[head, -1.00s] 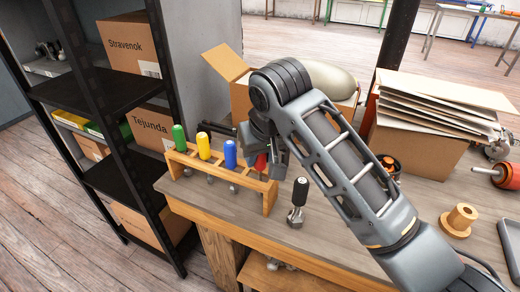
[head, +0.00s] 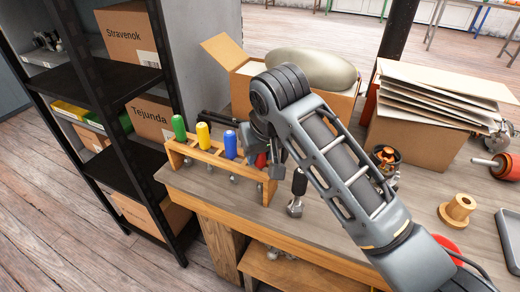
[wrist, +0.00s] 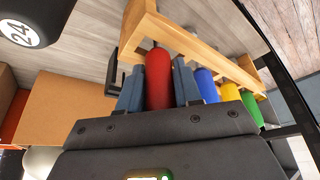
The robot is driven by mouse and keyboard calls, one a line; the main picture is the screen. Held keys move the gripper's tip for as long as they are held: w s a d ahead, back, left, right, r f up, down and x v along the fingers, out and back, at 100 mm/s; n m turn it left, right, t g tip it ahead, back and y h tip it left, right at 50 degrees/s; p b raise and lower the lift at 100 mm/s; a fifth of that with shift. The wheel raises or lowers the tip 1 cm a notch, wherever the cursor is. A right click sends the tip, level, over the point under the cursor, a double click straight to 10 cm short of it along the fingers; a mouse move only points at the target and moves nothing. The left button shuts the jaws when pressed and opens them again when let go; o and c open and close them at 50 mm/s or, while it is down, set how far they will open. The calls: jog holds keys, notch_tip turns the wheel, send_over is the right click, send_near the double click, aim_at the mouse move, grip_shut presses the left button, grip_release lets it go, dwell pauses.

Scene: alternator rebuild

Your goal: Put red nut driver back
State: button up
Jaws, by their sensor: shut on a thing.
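The red nut driver (wrist: 158,78) has a red handle and sits between the two fingers of my gripper (wrist: 158,88) in the wrist view. My gripper is shut on it at the right end of the wooden rack (head: 268,190). In the head view only a bit of the red handle (head: 261,160) shows beside my gripper (head: 265,152); my arm hides the rest. Green (head: 179,127), yellow (head: 203,135) and blue (head: 230,144) drivers stand in the rack to the left. I cannot tell how deep the red driver sits in its slot.
A black-handled tool (head: 298,188) stands on the bench right of the rack. Cardboard boxes stand behind, and a dark shelf (head: 120,90) rises on the left.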

jog(key=o, duration=1.1)
jog(key=p+v, duration=0.1)
jog(key=v, duration=0.2)
jog(key=w+p+v, duration=0.1)
jog(key=p+v, duration=0.1)
jog(key=v, duration=0.2)
jog(key=p+v, duration=0.1)
jog(key=v, duration=0.3)
jog(key=shift+w+a+r+p, duration=0.1)
jog(key=shift+a+r+p, duration=0.3)
jog(key=shift+r, duration=0.15)
